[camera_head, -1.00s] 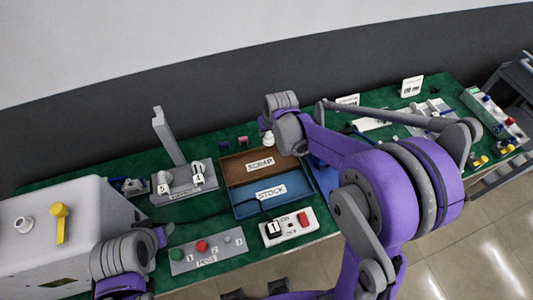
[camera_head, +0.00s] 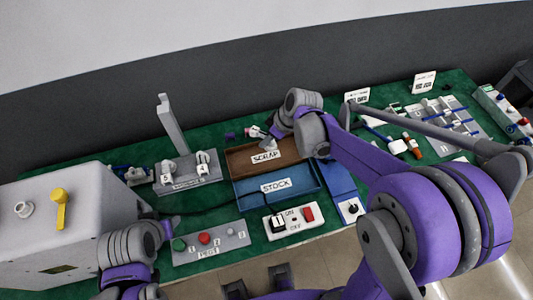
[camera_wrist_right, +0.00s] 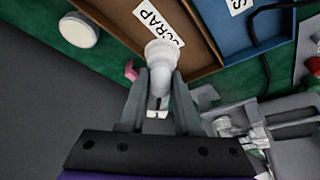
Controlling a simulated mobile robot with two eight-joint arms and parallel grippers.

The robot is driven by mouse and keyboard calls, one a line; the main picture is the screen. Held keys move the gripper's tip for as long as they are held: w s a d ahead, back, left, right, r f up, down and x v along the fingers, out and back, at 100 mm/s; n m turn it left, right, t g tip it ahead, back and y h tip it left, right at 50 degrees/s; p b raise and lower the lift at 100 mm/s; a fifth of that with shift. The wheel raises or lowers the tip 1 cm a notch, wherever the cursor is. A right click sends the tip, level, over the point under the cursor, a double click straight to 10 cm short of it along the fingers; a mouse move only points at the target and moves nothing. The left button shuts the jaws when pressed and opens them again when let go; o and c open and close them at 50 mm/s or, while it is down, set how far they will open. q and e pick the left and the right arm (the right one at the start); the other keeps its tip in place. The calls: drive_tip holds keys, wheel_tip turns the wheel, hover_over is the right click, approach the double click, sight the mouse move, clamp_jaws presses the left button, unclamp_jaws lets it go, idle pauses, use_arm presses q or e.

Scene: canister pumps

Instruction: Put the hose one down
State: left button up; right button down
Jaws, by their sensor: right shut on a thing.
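My right gripper (camera_wrist_right: 160,100) is shut on a white, rounded, bottle-like part (camera_wrist_right: 162,58) in the right wrist view.
The blue STOCK tray (camera_head: 243,190) adjoins the SCRAP tray. A switch box (camera_head: 290,222) and a button panel (camera_head: 210,243) stand in front. A grey stand (camera_head: 190,182) is left of the trays. A white round piece (camera_wrist_right: 78,30) lies beside the SCRAP tray.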

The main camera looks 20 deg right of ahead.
wheel_tip(320, 180, down, 8)
drive_tip(key=shift+w+r+b, duration=0.1)
drive_tip(key=shift+r+b, duration=0.1)
drive_tip(key=shift+b, duration=0.1)
drive_tip(key=shift+f, duration=0.15)
drive_tip(key=c, duration=0.6)
unclamp_jaws()
